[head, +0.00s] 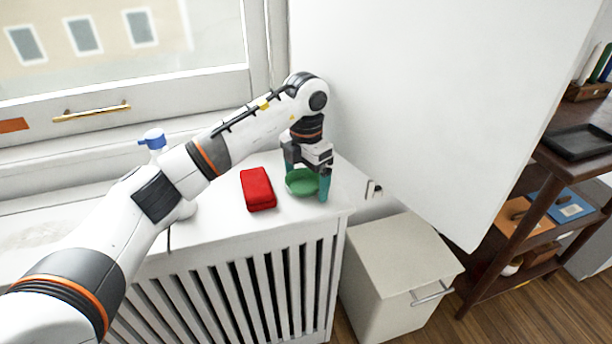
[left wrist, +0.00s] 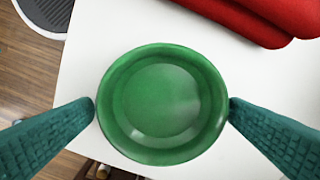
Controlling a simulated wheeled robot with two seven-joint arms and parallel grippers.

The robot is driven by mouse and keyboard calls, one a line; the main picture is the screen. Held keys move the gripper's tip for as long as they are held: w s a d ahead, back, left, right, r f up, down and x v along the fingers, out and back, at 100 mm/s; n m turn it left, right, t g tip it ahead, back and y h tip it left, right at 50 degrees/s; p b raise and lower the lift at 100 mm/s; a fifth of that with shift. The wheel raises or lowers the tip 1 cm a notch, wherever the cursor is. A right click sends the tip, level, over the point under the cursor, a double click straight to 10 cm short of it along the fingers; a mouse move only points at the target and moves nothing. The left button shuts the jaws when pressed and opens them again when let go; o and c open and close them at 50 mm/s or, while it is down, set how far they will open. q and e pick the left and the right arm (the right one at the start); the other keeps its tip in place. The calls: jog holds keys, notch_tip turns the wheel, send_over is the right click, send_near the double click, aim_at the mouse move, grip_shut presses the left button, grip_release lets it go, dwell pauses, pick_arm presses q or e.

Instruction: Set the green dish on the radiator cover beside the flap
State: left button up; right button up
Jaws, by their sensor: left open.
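The green dish (head: 302,182) is a shallow round dish near the right end of the white radiator cover (head: 222,213). In the left wrist view the dish (left wrist: 163,104) sits upright between my two teal fingertips, over the white top (left wrist: 85,60). My left gripper (head: 308,190) points down with its jaws open around the dish, one finger on each side. In the left wrist view the fingertips (left wrist: 162,105) lie very close to the rim; I cannot tell whether they touch it. My right gripper is not in view. I cannot clearly make out a flap.
A red case (head: 257,189) lies just left of the dish. A bottle with a blue top (head: 153,140) stands behind my left arm. A large white panel (head: 430,100) rises right of the cover, above a pale cabinet (head: 395,270). A dark wooden shelf (head: 560,165) stands at far right.

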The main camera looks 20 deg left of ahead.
aim_at(307, 186)
pick_arm(q)
notch_tip(307, 186, up, 12)
jog(key=p, duration=0.2)
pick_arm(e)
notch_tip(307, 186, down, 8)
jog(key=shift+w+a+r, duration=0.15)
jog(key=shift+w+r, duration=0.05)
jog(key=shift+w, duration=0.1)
pick_arm(q)
jog(key=shift+d, duration=0.1)
